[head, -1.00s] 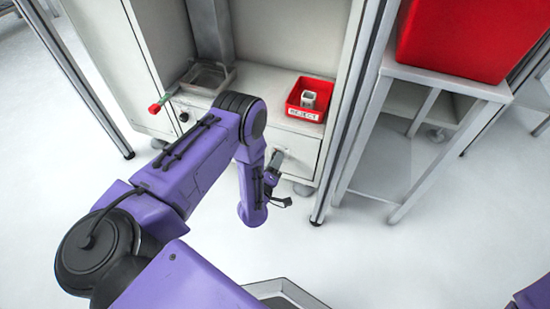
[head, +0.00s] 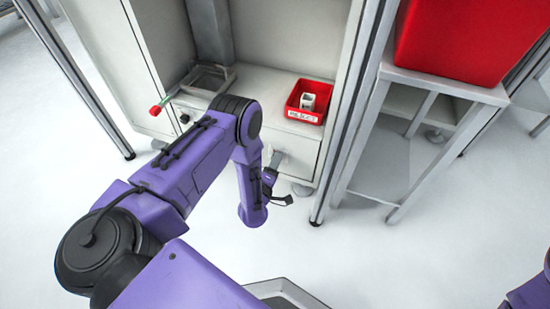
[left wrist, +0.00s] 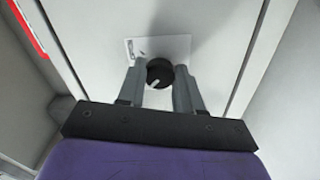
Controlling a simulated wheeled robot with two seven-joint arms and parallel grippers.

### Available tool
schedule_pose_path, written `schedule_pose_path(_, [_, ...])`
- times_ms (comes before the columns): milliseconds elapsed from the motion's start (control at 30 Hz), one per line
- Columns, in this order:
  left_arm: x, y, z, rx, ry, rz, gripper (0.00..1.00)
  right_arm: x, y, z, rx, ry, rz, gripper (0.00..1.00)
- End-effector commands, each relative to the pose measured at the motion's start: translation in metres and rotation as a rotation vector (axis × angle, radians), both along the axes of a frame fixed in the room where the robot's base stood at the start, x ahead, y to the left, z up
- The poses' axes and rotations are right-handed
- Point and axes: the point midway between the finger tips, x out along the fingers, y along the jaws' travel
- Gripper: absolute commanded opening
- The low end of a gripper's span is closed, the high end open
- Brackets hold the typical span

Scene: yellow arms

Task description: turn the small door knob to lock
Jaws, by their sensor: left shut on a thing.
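The small door knob (left wrist: 159,73) is round and black with a white pointer mark. In the left wrist view it sits on a white plate (left wrist: 178,48) on the pale cabinet door (left wrist: 215,70). The pointer slants toward the lower left of that view. My left gripper (left wrist: 161,76) has one grey finger on each side of the knob and is shut on it. In the head view my left gripper (head: 270,174) is at the front of the cabinet (head: 300,155), and the knob is hidden there. My right gripper is out of view.
A red bin (head: 305,114) with a pale part in it stands on the cabinet top above the door. A metal frame (head: 208,80) and a red-tipped handle (head: 156,109) are to its left. A post (head: 335,140) and a side table (head: 445,85) are on the right.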

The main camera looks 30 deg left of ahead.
Motion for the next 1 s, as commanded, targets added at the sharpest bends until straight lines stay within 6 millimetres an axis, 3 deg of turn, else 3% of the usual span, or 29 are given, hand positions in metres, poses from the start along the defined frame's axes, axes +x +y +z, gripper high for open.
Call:
schedule_pose_path(33, [-0.001,0.000,-0.001,-0.001,0.001,0.001,0.45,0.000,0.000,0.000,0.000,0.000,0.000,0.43])
schedule_pose_path(100, [-0.001,0.000,-0.001,0.000,0.001,0.001,0.60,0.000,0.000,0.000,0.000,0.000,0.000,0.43])
schedule_pose_path(433, [-0.005,-0.002,0.001,0.000,0.003,-0.001,0.60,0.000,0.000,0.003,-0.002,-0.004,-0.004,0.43])
schedule_pose_path(800, [-0.084,-0.021,0.003,0.000,0.007,-0.005,0.60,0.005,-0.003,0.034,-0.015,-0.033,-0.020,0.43])
schedule_pose_path(1000, [-0.102,-0.024,0.000,0.001,0.001,-0.001,0.60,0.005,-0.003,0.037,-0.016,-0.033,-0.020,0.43])
